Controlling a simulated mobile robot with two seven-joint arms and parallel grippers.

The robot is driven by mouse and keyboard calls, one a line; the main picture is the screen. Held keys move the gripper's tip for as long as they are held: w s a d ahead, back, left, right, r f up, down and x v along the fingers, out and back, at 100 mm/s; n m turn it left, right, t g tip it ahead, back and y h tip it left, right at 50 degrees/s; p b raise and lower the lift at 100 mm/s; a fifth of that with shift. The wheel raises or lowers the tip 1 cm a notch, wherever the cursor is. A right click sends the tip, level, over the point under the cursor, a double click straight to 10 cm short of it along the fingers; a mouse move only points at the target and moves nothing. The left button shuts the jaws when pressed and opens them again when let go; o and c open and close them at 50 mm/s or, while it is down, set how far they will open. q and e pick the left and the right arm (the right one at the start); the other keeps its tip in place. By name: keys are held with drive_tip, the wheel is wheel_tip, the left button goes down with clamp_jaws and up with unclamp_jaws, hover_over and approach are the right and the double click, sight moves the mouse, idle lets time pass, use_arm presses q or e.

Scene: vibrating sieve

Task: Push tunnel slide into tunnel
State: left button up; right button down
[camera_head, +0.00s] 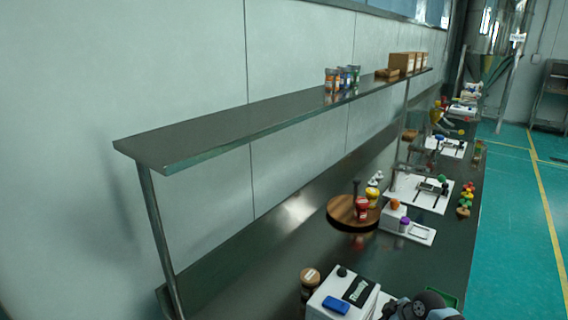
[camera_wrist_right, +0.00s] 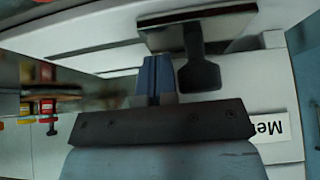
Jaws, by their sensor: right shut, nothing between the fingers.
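In the right wrist view, my right gripper (camera_wrist_right: 155,65) is shut and empty, its blue fingers together. Just right of the fingers is a dark knob-ended handle (camera_wrist_right: 198,72) on a dark plate (camera_wrist_right: 215,30), which looks like the tunnel slide. The plate sits at an opening in a white body, apparently the tunnel (camera_wrist_right: 105,45). How far in the slide sits is unclear. Whether the fingers touch the handle cannot be told. In the head view, a white box (camera_head: 318,302) with a black panel stands at the bottom, beside part of my right arm. My left gripper is not in view.
A round wooden stand (camera_head: 342,208) and white devices (camera_head: 420,190) stand further along the counter. A long shelf (camera_head: 250,115) runs above.

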drive_tip(key=shift+w+d, duration=0.1)
drive_tip(key=shift+w, duration=0.05)
drive_tip(key=shift+w+d, duration=0.3)
drive_tip(key=shift+w, duration=0.05)
drive_tip(key=p+v, duration=0.3)
drive_tip(key=v, duration=0.1)
drive_tip(key=shift+w+a, duration=0.1)
drive_tip(key=p+v, duration=0.4)
drive_tip(key=v, duration=0.1)
drive_tip(key=shift+p, duration=0.3)
